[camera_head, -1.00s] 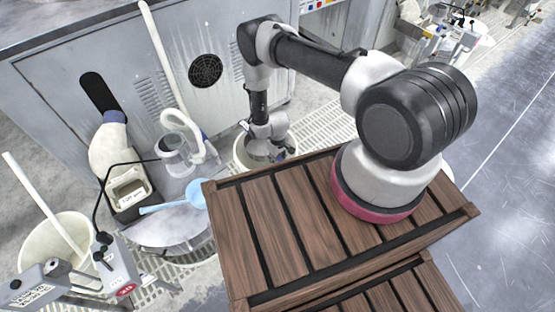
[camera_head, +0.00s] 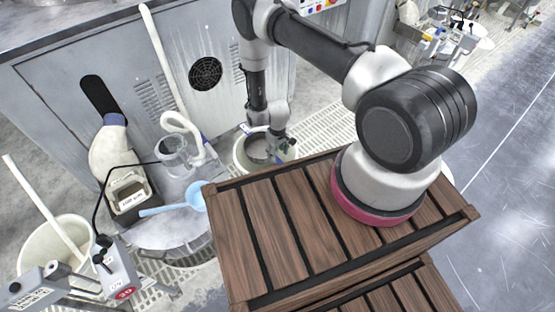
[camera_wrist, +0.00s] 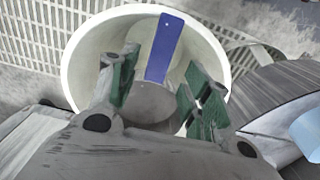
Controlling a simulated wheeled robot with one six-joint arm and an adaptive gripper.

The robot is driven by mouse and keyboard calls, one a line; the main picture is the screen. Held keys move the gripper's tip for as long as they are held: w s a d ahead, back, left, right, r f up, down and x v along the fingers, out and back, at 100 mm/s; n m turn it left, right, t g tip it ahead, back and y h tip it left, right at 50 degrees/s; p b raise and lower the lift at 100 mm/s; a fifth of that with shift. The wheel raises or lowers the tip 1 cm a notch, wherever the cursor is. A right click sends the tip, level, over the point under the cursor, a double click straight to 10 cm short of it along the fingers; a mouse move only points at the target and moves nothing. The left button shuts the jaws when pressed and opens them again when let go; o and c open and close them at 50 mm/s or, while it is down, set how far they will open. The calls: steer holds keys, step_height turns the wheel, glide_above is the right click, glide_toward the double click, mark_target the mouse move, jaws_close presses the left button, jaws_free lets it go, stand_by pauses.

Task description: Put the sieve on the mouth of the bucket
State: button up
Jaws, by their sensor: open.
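The white bucket (camera_head: 238,153) stands on the floor beyond the wooden crate, and its round mouth fills the middle of the wrist view (camera_wrist: 78,62). The sieve appears as a grey round part (camera_wrist: 152,102) with a flat blue handle (camera_wrist: 164,45). Its round part lies within the outline of the mouth, and the handle reaches to the far rim. I cannot tell whether it rests on the rim or sits lower inside. My gripper (camera_wrist: 160,80) is open over the mouth, its green-padded fingers apart on either side of the sieve. It also shows above the bucket (camera_head: 277,148).
A slatted wooden crate (camera_head: 290,225) stands close in front of the bucket. To the left are a round basin with a light-blue ladle (camera_head: 180,208), a clear jug (camera_head: 173,155) and another white bucket (camera_head: 30,262). A grey cabinet (camera_head: 215,110) stands behind.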

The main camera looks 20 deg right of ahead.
steer(key=w+r, duration=0.3)
steer(key=r, duration=0.8)
steer(key=w+r, duration=0.4)
steer(key=r, duration=0.8)
steer(key=s+d+r+m+t, duration=0.1)
steer(key=s+d+r, duration=0.1)
steer(key=r, duration=1)
steer(key=s+d+r+m+t, duration=0.1)
steer(key=d+r, duration=0.1)
steer(key=r, duration=1)
steer(key=s+d+r+t, duration=0.1)
steer(key=s+d+r, duration=0.1)
steer(key=s+r, duration=0.6)
steer(key=s+d+r, duration=0.2)
steer(key=s+r, duration=0.3)
steer(key=r, duration=0.4)
steer(key=s+d+r+m, duration=0.1)
steer(key=s+r, duration=0.1)
steer(key=s, duration=0.6)
steer(key=s+d+r+t, duration=0.1)
steer(key=s+d+r, duration=0.1)
steer(key=s, duration=0.6)
steer(key=shift+s+r+m, duration=0.4)
steer(key=shift+r, duration=0.25)
